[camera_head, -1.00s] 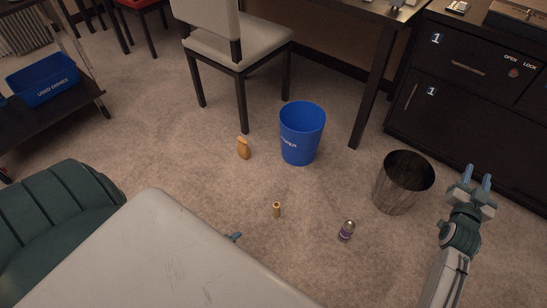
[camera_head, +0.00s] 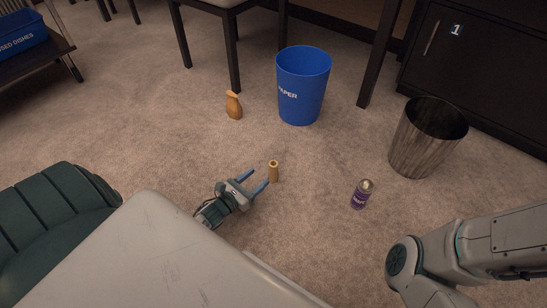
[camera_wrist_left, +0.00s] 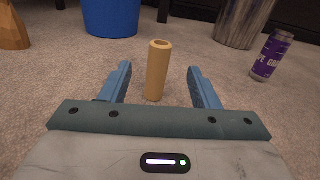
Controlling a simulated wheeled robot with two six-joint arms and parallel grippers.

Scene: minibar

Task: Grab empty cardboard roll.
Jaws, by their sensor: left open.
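The empty cardboard roll (camera_head: 273,172) is a small tan tube standing upright on the carpet. My left gripper (camera_head: 257,181) is open, low near the floor, with its blue fingertips just short of the roll. In the left wrist view the roll (camera_wrist_left: 158,70) stands ahead, between the lines of the two open fingers (camera_wrist_left: 160,85), and its hollow top shows. Nothing is held between these fingers. My right arm comes in at the lower right of the head view, but its gripper is out of the picture.
A blue paper bin (camera_head: 302,88) stands behind the roll, and an orange-brown vase-like object (camera_head: 233,106) to its left. A purple-labelled can (camera_head: 362,194) and a dark wastebasket (camera_head: 427,138) stand to the right. Bare carpet surrounds the roll.

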